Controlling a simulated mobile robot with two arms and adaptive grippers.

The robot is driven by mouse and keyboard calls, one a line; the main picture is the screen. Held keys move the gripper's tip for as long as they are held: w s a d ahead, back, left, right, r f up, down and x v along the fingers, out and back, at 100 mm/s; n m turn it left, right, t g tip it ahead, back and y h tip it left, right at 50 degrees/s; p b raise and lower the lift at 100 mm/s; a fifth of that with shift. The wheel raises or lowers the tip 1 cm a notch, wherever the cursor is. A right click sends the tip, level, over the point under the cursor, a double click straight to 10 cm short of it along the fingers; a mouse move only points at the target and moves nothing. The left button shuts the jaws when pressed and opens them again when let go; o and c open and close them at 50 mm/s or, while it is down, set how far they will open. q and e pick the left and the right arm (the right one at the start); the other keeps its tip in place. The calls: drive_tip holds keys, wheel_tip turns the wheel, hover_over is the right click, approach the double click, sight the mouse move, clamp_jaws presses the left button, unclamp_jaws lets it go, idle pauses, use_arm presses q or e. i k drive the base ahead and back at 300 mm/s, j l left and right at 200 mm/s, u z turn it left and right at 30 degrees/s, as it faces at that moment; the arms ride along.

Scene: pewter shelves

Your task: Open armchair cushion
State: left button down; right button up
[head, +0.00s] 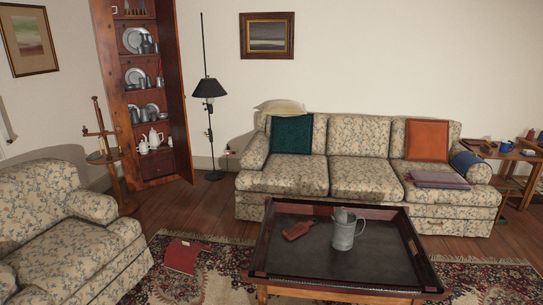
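A floral armchair (52,222) stands at the left of the head view, cut off by the left edge. Its seat cushion (62,236) lies flat between the arms and looks in place. Its back cushion (36,195) leans against the chair back. The chair's near left part is outside the picture. Neither of my grippers shows in the head view.
A dark tray table (278,265) holding a metal tankard (343,234) and a red object (298,229) stands front centre. A floral sofa (357,178) is behind it. A red book-like thing (182,256) lies on the rug beside the armchair. Wooden floor shows between armchair and sofa.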

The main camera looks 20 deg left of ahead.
sight(51, 267)
drive_tip(key=i+j+u, duration=0.1)
drive_tip(key=i+u, duration=0.15)
drive_tip(key=u, duration=0.2)
drive_tip(key=i+u, duration=0.25)
drive_tip(key=u, duration=0.15)
drive_tip(key=i+l+u, duration=0.1)
drive_tip(key=i+u, duration=0.15)
drive_tip(key=u, duration=0.2)
